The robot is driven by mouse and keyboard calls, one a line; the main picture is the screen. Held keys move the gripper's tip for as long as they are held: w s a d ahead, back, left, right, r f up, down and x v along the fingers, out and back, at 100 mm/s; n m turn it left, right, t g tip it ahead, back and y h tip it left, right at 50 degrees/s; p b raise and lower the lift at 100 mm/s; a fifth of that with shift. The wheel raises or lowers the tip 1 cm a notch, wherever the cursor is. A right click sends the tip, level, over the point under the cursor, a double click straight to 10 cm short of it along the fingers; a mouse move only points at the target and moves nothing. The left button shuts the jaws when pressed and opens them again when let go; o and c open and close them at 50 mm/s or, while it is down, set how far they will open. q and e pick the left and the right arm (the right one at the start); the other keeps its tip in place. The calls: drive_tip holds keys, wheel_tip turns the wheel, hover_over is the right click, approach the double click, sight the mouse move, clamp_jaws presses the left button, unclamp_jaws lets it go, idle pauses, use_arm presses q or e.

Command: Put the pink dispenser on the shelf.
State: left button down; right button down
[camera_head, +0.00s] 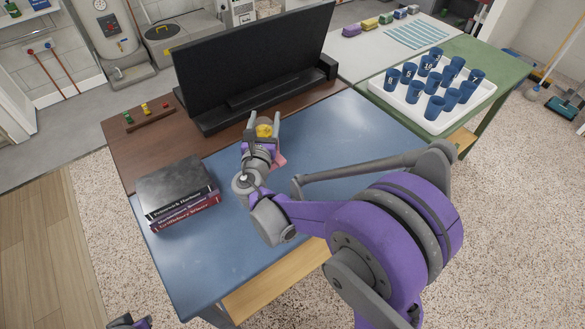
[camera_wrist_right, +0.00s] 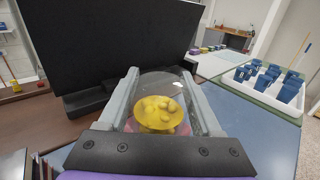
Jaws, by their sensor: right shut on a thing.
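The pink dispenser (camera_head: 280,159) is mostly hidden behind my right gripper in the head view; a pink edge and a yellow part show. In the right wrist view the dispenser (camera_wrist_right: 157,113) shows a clear round top with yellow lumps inside, between the fingers. My right gripper (camera_head: 264,116) is shut on it, above the blue table top near the black panel. Whether its base touches the table is hard to tell.
A black panel with a low ledge (camera_head: 255,70) stands behind the gripper. Several stacked books (camera_head: 178,188) lie at the left. A white tray (camera_head: 402,109) of blue cups stands at the right. A wooden rack (camera_head: 148,117) stands back left. The blue table's front is clear.

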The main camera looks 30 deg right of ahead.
wheel_tip(320, 180, down, 8)
drive_tip(key=d+m+g+h+b, duration=0.1)
drive_tip(key=d, duration=0.1)
drive_tip(key=shift+s+d, duration=0.2)
drive_tip(key=shift+s, duration=0.2)
drive_tip(key=shift+f, duration=0.2)
drive_tip(key=c, duration=0.5)
unclamp_jaws()
drive_tip(key=shift+f+b, duration=0.1)
drive_tip(key=shift+b, duration=0.25)
drive_tip(key=o, duration=0.4)
drive_tip(key=shift+o, duration=0.2)
